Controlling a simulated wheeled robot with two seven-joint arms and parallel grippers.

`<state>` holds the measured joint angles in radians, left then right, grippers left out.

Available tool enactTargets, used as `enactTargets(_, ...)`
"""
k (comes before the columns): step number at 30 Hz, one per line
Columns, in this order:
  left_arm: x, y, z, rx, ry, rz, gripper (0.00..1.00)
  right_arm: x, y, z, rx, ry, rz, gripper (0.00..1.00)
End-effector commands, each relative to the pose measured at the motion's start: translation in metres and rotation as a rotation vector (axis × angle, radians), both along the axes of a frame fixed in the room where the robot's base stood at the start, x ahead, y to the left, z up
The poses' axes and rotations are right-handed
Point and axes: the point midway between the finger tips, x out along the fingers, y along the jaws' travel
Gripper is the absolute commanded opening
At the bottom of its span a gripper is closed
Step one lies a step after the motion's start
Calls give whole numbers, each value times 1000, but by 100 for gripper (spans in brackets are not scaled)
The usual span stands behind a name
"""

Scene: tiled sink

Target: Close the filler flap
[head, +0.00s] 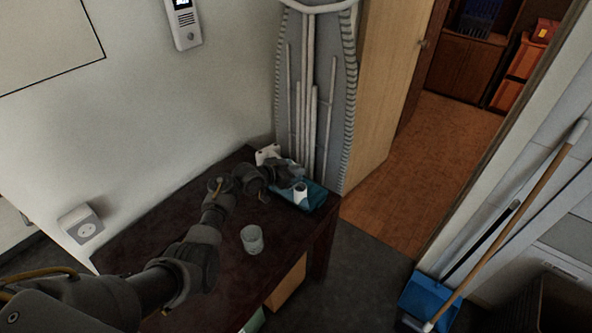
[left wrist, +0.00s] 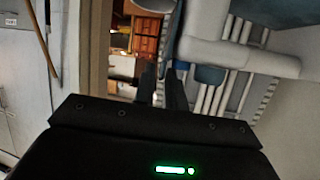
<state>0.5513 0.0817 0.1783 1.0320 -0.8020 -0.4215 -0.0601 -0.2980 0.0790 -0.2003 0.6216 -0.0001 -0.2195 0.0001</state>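A blue-teal appliance (head: 312,197) with a white cylindrical part (head: 300,190) sits at the far right corner of the dark table. I cannot make out a separate filler flap, and my gripper hides part of the appliance. My left gripper (head: 288,172) is over its back left side; I cannot tell whether they touch. In the left wrist view a white rounded part (left wrist: 240,57) and a blue part (left wrist: 292,12) are close above the fingers. The two dark fingers (left wrist: 162,88) stand a narrow gap apart with nothing visibly between them. My right gripper is not in view.
A clear glass (head: 252,239) stands on the dark table (head: 200,262), near my left forearm. A white object (head: 268,154) is by the wall. A folded ironing board (head: 318,100) leans behind the table. A blue dustpan (head: 428,300) and broom stand right.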

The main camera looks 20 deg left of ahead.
Motion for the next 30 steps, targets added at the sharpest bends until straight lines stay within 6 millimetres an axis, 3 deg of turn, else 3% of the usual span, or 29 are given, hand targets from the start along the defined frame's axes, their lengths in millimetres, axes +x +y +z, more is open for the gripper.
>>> enactTargets(9, 1, -1, -1, 1, 0, 0, 13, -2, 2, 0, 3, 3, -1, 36)
enactTargets(12, 1, -1, -1, 1, 0, 0, 0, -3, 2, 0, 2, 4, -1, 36)
enactTargets(30, -5, -9, -3, 99, -71, -2, 0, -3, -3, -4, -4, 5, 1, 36)
